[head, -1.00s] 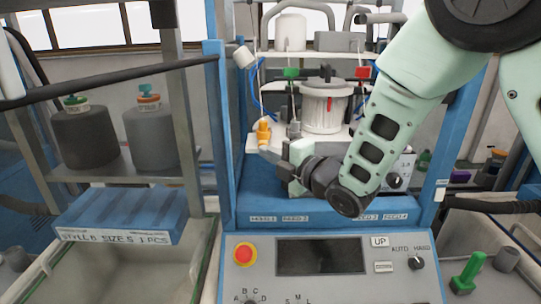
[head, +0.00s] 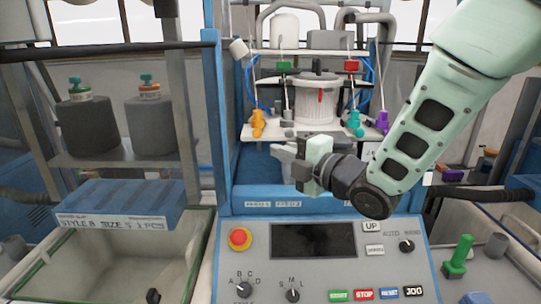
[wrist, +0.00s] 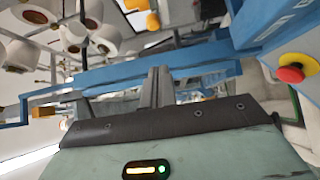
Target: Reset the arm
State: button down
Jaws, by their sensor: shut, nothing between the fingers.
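My arm, pale green with dark joints, reaches in from the upper right in the head view. My gripper (head: 281,151) points left, in front of the knitting machine's blue frame and just below its white shelf (head: 262,132). It is shut and holds nothing. In the wrist view my gripper's fingers (wrist: 157,88) stand together above the dark palm edge.
The machine's control panel (head: 325,262) lies below, with a red emergency button (head: 240,238) and knobs. Yellow, teal and purple cones stand on the shelf. A blue box (head: 118,205) and grey bin are at left; a green handle (head: 458,255) is at right.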

jog(key=s+d+f+m+g+h+b, duration=0.1)
jog(key=s+d+f+m+g+h, duration=0.15)
jog(key=s+f+m+h, duration=0.3)
jog(key=s+d+f+m+g+h, duration=0.2)
jog(key=s+f+m+g, duration=0.2)
jog(key=s+m, duration=0.3)
jog(key=s+d+f+m+g+h, duration=0.1)
jog(key=s+d+m+g+h, duration=0.1)
jog(key=s, duration=0.7)
jog(key=s+d+f+m+g+h, duration=0.1)
jog(key=s+m+g, duration=0.3)
jog(key=s, duration=0.5)
jog(key=shift+s+d+f+g+h, duration=0.35)
jog(key=shift+d+h, duration=0.2)
jog(key=shift+d, duration=0.3)
jog(key=shift+s+a+m, duration=0.1)
jog(key=shift+a+m, duration=0.05)
jog(key=shift+m, duration=0.1)
